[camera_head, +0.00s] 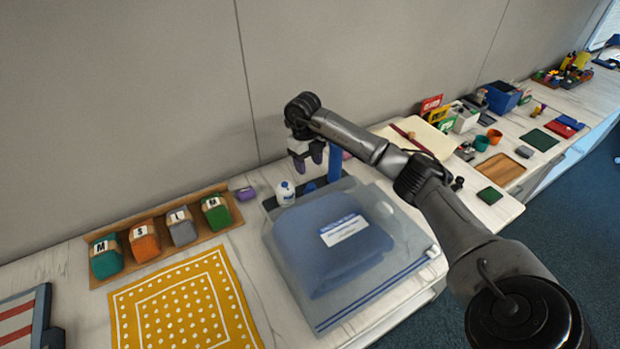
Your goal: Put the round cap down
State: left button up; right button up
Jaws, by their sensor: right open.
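A small round blue piece (310,187), which may be the round cap, sits on a dark base behind the zip bag, just below my right gripper. My right gripper (308,158) hangs over it from the arm that comes in from the right. Its two dark fingertips are apart, with nothing clearly seen between them. The blue piece looks apart from the fingers. My left gripper is not in view.
A white bottle (285,193) and a blue upright post (335,162) stand close to the gripper. A clear bag (350,295) with blue cloth lies in front. A tray of labelled rolls (165,268), a purple item (245,193) and a yellow dotted cloth (180,310) are at left.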

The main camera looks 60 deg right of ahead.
jog(key=shift+w+r, duration=0.15)
jog(key=shift+r, duration=1.4)
